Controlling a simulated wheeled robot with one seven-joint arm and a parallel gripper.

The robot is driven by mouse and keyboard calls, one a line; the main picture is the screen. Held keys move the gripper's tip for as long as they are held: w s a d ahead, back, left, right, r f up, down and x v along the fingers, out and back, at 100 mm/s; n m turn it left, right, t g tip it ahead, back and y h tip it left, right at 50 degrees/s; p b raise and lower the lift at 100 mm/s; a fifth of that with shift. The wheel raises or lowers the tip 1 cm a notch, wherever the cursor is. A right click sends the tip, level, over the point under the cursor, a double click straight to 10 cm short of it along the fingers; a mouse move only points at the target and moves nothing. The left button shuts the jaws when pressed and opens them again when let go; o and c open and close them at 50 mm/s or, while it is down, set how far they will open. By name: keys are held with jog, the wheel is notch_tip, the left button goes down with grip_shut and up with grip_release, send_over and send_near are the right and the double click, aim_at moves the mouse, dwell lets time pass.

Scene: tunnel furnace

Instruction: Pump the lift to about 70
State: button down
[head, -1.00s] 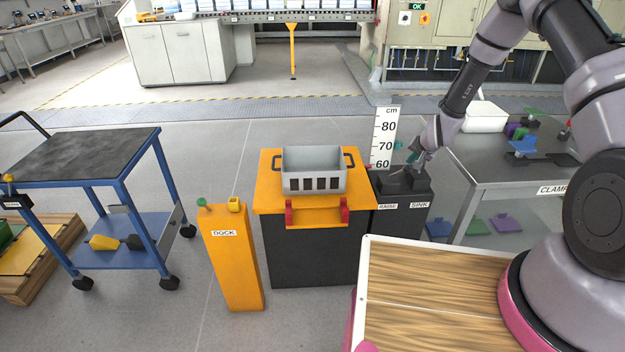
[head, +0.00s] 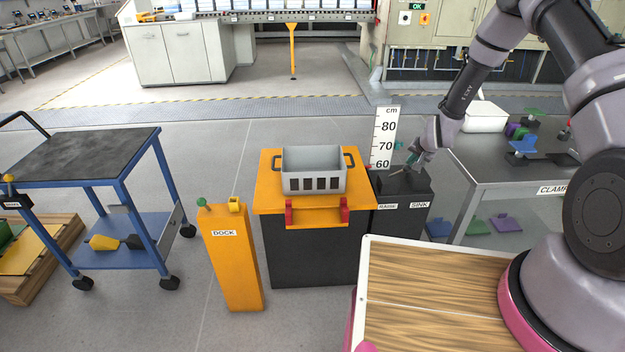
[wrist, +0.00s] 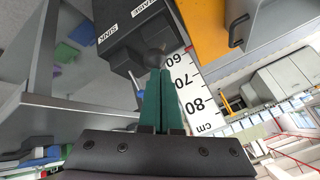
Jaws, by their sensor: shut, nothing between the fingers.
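The lift (head: 268,200) is an orange platform on a black base in the middle of the head view. A white cm scale (head: 385,130) stands behind its right side, with 60, 70 and 80 visible; the platform top lies near the 60 mark. Right of the lift is a black control box (head: 402,215) labelled RAISE and SINK. My gripper (head: 405,171) is shut and empty, pointing down at the top of this box. In the wrist view the green fingertips (wrist: 154,74) are at a dark rounded knob (wrist: 155,53); contact is unclear.
A grey bin (head: 313,180) sits on the platform. An orange DOCK post (head: 232,262) stands left of the lift, and a blue trolley (head: 85,158) further left. A grey table (head: 490,165) labelled CLAMP stands close right of the control box.

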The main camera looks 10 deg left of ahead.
jog(key=shift+r, duration=2.85)
jog(key=s+d+r, duration=0.2)
jog(key=s+r, duration=0.2)
jog(key=r, duration=0.7)
jog(key=s+d+r, duration=0.2)
jog(key=s+r, duration=0.2)
jog(key=r, duration=0.6)
jog(key=s+d+r, duration=0.2)
jog(key=s+r, duration=0.1)
jog(key=r, duration=0.8)
jog(key=s+d+r, duration=0.1)
jog(key=s+r, duration=0.3)
jog(key=s, duration=0.5)
jog(key=s+d+r, duration=0.1)
jog(key=s+r, duration=0.3)
jog(key=s, duration=0.6)
jog(key=s+d+r, duration=0.1)
jog(key=s+r, duration=0.3)
jog(key=s, duration=0.5)
jog(key=shift+s+d+r, duration=0.15)
jog(key=shift+s+r, duration=0.05)
jog(key=shift+r, duration=0.05)
